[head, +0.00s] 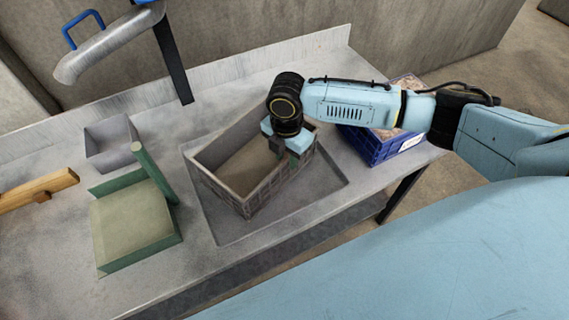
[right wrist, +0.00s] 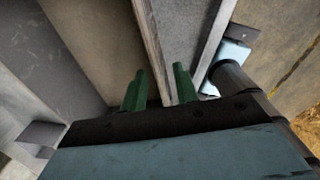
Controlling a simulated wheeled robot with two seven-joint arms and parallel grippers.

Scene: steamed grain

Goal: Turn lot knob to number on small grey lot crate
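A grey open crate (head: 222,190) stands in a shallow recess of the metal table in the head view, and its inside looks empty. My right gripper (head: 287,155) is at the crate's right end, low over its rim. In the right wrist view its two green fingers (right wrist: 160,90) are apart, with a grey wall edge (right wrist: 160,50) running down between them; I cannot tell whether they touch it. A smaller grey box (head: 108,153) stands at the back left. I can make out no lot knob and no number. My left gripper is not in view.
A blue crate (head: 376,152) with pinkish contents stands right of the grey crate, partly behind my right arm. A green-edged scoop (head: 132,222) with an upright handle lies left, near a wooden handle (head: 38,190). A metal spout (head: 105,48) overhangs the back left.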

